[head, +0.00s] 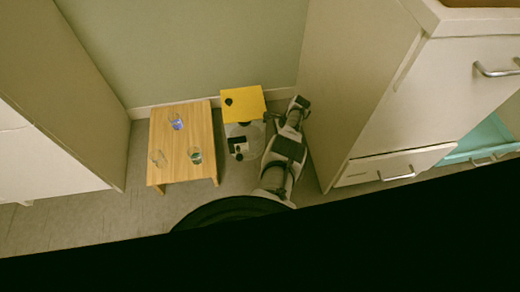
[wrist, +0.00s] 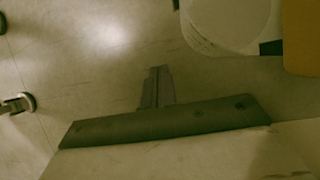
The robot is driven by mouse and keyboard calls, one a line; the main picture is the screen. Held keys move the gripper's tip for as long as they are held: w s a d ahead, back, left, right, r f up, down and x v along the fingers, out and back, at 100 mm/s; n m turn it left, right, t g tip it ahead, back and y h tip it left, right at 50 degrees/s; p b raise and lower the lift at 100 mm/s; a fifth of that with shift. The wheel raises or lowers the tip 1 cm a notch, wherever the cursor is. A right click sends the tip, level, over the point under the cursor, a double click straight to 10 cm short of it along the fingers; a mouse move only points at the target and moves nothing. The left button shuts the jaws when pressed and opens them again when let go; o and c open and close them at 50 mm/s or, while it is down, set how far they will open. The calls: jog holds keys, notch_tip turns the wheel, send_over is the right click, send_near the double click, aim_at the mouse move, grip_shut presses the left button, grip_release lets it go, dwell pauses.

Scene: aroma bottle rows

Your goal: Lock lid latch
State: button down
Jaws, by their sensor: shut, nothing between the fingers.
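A low device stands against the back wall in the head view. Its yellow square panel (head: 250,103), with a round black spot, sits behind a pale rounded part (head: 236,130). I cannot make out a latch or tell whether the panel is a raised lid. In the wrist view, a white rounded body (wrist: 228,20) and a yellow-brown part (wrist: 300,38) show at the upper right. My gripper (wrist: 159,72) is shut and empty over the floor, apart from the white body in the picture. In the head view my arm reaches just right of the device.
A wooden table (head: 184,110) stands left of the device, bearing a glass with purple contents (head: 176,122), a glass with dark green contents (head: 195,155) and a clear glass (head: 158,158). A tall cabinet (head: 358,90) stands close on my arm's right.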

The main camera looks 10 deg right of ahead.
jog(key=shift+w+d+b, duration=0.2)
jog(key=shift+d+b, duration=0.35)
jog(key=shift+d, duration=0.6)
jog(key=shift+r, duration=0.15)
